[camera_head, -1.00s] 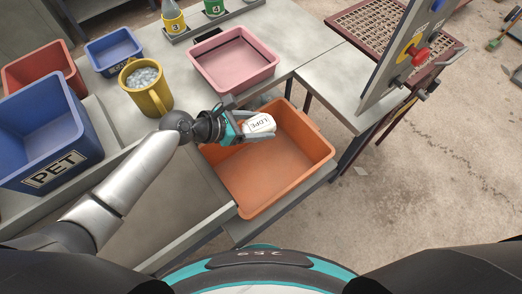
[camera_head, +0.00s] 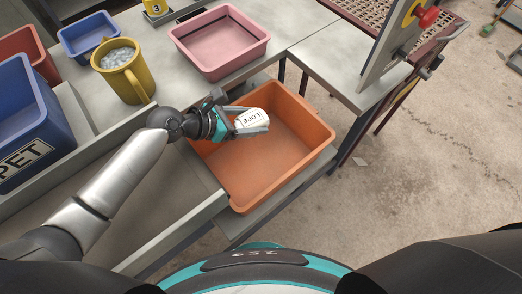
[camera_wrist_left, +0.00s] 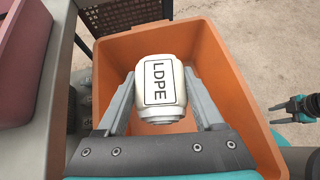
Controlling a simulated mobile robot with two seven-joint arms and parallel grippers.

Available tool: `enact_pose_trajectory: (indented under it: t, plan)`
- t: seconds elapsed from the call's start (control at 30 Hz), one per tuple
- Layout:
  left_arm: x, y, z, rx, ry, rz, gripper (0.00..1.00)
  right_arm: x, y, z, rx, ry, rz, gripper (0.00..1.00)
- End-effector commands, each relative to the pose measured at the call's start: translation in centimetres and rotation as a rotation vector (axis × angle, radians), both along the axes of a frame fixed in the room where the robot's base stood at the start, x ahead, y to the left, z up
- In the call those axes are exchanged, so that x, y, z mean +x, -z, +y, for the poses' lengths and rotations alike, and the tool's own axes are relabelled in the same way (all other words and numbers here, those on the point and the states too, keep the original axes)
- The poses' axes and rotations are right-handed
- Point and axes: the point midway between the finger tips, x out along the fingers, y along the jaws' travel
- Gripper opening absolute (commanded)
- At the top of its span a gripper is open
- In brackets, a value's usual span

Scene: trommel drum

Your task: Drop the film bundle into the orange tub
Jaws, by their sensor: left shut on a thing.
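The film bundle (camera_head: 252,118) is a small white roll-like piece marked LDPE. My left gripper (camera_head: 250,122) is shut on it, with one finger on each side. In the left wrist view the bundle (camera_wrist_left: 159,88) sits between the two grey fingers, over the tub. The orange tub (camera_head: 318,128) stands on a low shelf beside the table; its inside looks empty where it shows, and part is hidden by the gripper. In the left wrist view the tub (camera_wrist_left: 232,75) surrounds the bundle on the picture. My right gripper shows only in the left wrist view (camera_wrist_left: 301,107), at the right edge.
A pink tub (camera_head: 222,42) stands on the table behind the orange tub. A yellow mug (camera_head: 124,75) with pale pellets and blue bins, one marked PET (camera_head: 22,125), are at the left. A panel with a red button (camera_head: 428,17) stands at the right.

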Motion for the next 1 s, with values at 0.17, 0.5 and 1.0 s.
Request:
enact_pose_trajectory:
  t: [0.17,0.5,1.0]
  plan:
    - [0.0,0.0,0.0,0.0,0.001,-0.001,0.16,0.0,0.0,0.0,0.0,0.0,0.0,0.5]
    - [0.0,0.0,0.0,0.0,0.001,-0.001,1.0,0.0,0.0,0.0,0.0,0.0,-0.001,0.5]
    - [-1.3,-2.1,2.6,0.004,0.0,0.001,1.0,0.0,-1.5,0.0,0.0,0.0,-0.001,0.5]
